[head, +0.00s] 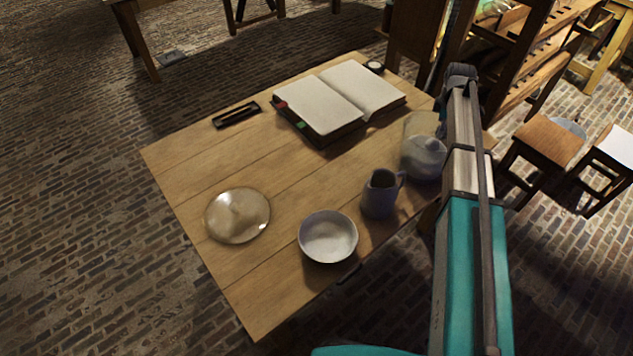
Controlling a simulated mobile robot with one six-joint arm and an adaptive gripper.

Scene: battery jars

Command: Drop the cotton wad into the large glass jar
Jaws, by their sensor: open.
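No cotton wad can be told for certain in the head view. A round, glassy, pale dish or lid (238,230) lies at the table's left, with a pale raised shape at its middle that I cannot identify. A clear glass vessel (417,124), possibly the large glass jar, stands at the table's right side behind a pale lidded pot (424,160). My arm partly hides that side, so the vessel's full shape is unclear. My arm rises along the right of the view; my gripper does not show.
A white bowl (327,240) and a grey-blue jug (379,195) stand at the near side of the wooden table (290,195). An open book (330,100), a dark narrow tray (236,115) and a small round object (375,67) are farther back. Stools (550,140) stand right.

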